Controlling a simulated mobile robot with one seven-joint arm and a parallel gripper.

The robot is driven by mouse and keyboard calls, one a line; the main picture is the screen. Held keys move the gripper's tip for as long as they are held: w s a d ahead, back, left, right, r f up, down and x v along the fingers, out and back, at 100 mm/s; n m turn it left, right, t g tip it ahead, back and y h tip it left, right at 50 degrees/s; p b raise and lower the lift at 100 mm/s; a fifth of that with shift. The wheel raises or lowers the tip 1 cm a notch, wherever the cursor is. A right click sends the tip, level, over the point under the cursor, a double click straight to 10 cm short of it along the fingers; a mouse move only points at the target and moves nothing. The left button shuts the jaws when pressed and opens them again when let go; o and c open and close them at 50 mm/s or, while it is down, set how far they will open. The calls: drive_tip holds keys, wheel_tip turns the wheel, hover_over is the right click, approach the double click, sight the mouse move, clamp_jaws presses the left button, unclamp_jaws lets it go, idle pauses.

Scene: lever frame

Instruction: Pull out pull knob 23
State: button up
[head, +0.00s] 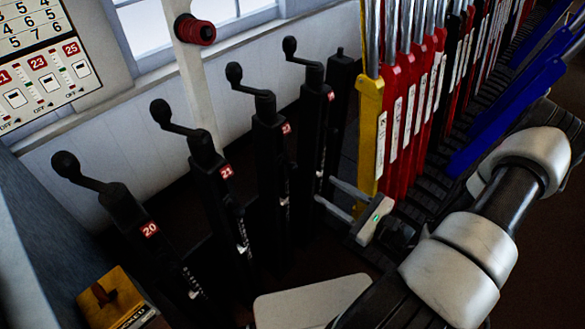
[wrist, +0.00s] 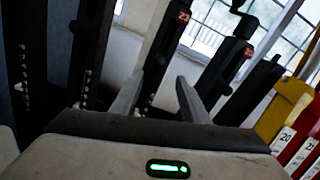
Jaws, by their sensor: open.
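Several black posts with cranked handles and round black knobs stand in a row. In the head view the near ones carry red labels 20 (head: 149,229) and 21 (head: 226,172). The labels on the two posts farther along are too small to read surely; by order the fourth post (head: 318,125) is 23, with a black knob (head: 289,46) on its crank. My gripper (head: 324,188) is open and empty, low beside that post's shaft and well below its crank. In the wrist view my open fingers (wrist: 160,77) point up toward the posts, with nothing held.
A yellow lever (head: 368,135) and several red levers (head: 405,115) stand close to the right of my gripper, with blue ones (head: 515,105) beyond. A plain black post (head: 341,95) stands behind.

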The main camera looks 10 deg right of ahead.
sight(296, 170)
drive_tip(key=x, duration=1.4)
drive_tip(key=shift+f+b, duration=0.1)
drive_tip(key=shift+b, duration=0.3)
drive_tip(key=shift+s, duration=0.1)
clamp_jaws()
